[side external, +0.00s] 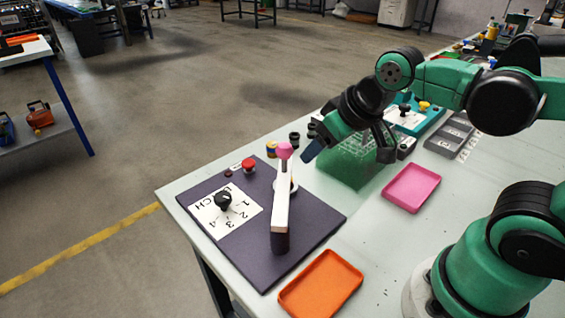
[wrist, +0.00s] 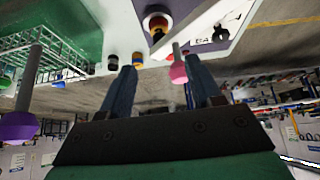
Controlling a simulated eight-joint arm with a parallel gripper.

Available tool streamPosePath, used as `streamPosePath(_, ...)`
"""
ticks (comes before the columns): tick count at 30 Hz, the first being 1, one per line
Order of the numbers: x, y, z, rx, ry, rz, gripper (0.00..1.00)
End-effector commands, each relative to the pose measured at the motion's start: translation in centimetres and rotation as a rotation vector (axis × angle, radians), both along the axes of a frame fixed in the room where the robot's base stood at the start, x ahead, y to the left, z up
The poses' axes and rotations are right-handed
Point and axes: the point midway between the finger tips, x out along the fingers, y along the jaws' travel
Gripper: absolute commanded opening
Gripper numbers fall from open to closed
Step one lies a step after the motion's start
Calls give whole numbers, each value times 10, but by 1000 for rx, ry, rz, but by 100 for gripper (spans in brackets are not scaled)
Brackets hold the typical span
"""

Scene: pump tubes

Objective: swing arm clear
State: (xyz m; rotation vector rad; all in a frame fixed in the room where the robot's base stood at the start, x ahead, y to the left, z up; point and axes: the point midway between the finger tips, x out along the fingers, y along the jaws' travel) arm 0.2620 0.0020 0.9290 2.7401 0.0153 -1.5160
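The swing arm (side external: 281,212) is a white bar on a dark pivot block, lying across the dark purple board (side external: 308,232). A pink knob (side external: 284,150) stands on a short post at its far end. The knob also shows in the wrist view (wrist: 178,72), in line with the gap between my fingers and close to the right one. My gripper (wrist: 159,64) has its blue fingers spread with nothing gripped. In the side view it (side external: 312,152) is just right of the knob, apparently apart from it. A round part (side external: 285,185) is partly hidden beneath the bar.
A black dial (side external: 223,200) on a white numbered plate and a red button (side external: 249,166) share the board. A green rack (side external: 354,163) stands beneath my wrist. Pink (side external: 411,188) and orange (side external: 321,284) trays lie on the table, with clear surface between them.

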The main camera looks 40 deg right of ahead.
Motion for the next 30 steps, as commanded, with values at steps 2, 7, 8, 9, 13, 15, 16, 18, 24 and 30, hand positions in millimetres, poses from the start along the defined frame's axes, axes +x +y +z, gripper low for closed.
streamPosePath(2, 9, 3, 6, -5, 69, 16, 69)
streamPosePath(7, 33, 10, 13, -20, 279, 63, 69)
streamPosePath(8, 37, 11, 13, -22, 314, 71, 69)
streamPosePath(9, 42, 13, 12, -26, 357, 81, 69)
streamPosePath(13, 55, 17, 9, -34, 470, 106, 69)
streamPosePath(15, 59, 19, 7, -37, 512, 116, 69)
streamPosePath(16, 61, 19, 6, -38, 525, 119, 69)
streamPosePath(18, 63, 20, 5, -39, 548, 124, 69)
streamPosePath(24, 64, 21, -10, -40, 562, 127, 69)
streamPosePath(30, 64, 21, -35, -40, 560, 126, 69)
